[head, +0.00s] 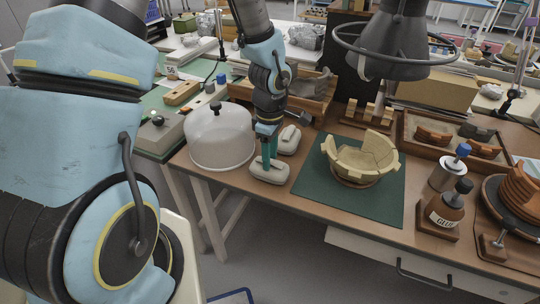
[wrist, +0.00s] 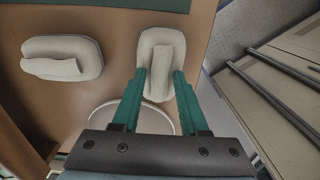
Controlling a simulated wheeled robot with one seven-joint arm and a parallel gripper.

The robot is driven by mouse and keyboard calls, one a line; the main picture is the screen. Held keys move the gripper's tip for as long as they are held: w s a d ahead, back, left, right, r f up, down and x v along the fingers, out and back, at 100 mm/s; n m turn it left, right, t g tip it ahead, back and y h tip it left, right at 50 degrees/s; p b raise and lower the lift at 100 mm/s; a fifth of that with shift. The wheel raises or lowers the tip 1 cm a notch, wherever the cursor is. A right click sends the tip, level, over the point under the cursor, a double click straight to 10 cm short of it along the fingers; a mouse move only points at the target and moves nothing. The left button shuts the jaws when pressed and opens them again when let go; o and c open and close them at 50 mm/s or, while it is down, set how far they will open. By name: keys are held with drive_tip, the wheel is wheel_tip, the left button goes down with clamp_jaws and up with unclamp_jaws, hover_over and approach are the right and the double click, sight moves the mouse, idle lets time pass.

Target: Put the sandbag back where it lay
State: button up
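One pale grey sandbag (head: 269,171) lies on the brown bench near its front edge, directly under my gripper (head: 268,158). In the wrist view this sandbag (wrist: 161,47) lies between and under the two teal fingertips (wrist: 160,74). The fingers are apart, one on each side of its raised middle fold, with a little room seeming to show beside the fold. A second sandbag (head: 289,139) lies just behind; it also shows in the wrist view (wrist: 62,58), clear of the fingers. The first bag's underside is hidden.
A partly assembled bowl (head: 361,160) sits on a green mat (head: 318,190) at the right. A wooden tray (head: 310,98) is behind, and a glue bottle (head: 447,210) is farther right. The bench's front edge is close.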

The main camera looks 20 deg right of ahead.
drive_tip(key=shift+o, duration=0.3)
drive_tip(key=shift+r, duration=0.15)
drive_tip(key=shift+r, duration=0.2)
wheel_tip(320, 180, up, 12)
drive_tip(key=w+a+r+m+t, duration=0.1)
drive_tip(key=a+m, duration=0.9)
drive_tip(key=a, duration=1.5)
drive_tip(key=shift+r+m+t, duration=0.3)
drive_tip(key=shift+r, duration=0.2)
drive_tip(key=shift+w+a, duration=0.1)
drive_tip(key=shift+w, duration=0.05)
